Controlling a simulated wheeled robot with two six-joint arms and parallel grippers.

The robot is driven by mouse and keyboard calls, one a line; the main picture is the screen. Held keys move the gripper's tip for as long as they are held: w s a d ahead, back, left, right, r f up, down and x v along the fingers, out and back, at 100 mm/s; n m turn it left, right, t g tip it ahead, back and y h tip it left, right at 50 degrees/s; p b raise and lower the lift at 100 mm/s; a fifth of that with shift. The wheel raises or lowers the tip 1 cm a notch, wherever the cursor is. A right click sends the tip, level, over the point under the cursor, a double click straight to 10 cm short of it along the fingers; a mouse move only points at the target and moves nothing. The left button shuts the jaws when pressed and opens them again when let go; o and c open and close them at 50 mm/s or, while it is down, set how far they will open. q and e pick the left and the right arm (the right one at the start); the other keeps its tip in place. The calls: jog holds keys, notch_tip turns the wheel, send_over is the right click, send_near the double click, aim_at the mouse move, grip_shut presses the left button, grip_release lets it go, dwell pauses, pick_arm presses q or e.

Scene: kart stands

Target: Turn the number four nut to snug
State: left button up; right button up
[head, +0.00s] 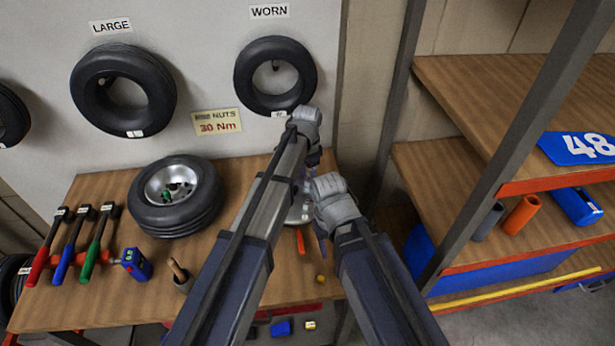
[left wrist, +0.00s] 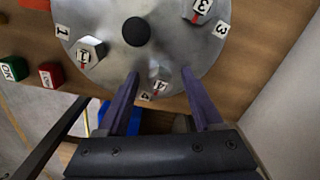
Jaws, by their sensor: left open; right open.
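The number four nut (left wrist: 160,77) is on a round metal plate (left wrist: 176,50), beside a small "4" label (left wrist: 145,97) at the rim. My left gripper (left wrist: 161,74) is open, with its fingertips on either side of that nut; I cannot tell whether they touch it. A nut by label 1 (left wrist: 90,52) and a nut by label 3 (left wrist: 198,10) sit on the same plate, around a black centre knob (left wrist: 136,31). In the head view, my arms hide most of the plate (head: 296,214). My right gripper (head: 322,240) is open close by, mostly hidden by its wrist.
A wheel (head: 178,224), several hammer-like tools (head: 70,245) and a blue device (head: 136,265) lie on the bench's left. An orange tool (head: 300,241) lies near the plate. A shelf rack post (head: 510,145) stands right.

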aim_at(307, 179)
pick_arm(q)
jog(key=shift+r+p, duration=3.9)
jog(key=shift+r, duration=0.05)
jog(key=s+a+n, duration=1.3)
jog(key=s+a, duration=0.4)
jog(key=s, duration=0.2)
jog(key=s+d+f+m+b, duration=0.2)
jog(key=d+f+b, duration=0.1)
jog(key=d, duration=0.3)
jog(key=s+d+f+m+y+b, duration=0.1)
jog(key=s+d+f+m+b, duration=0.1)
jog(key=s+d+f+b, duration=0.1)
jog(key=shift+s+d+f+b, duration=0.25)
jog(key=shift+d+f+b, duration=0.2)
jog(key=shift+d, duration=0.9)
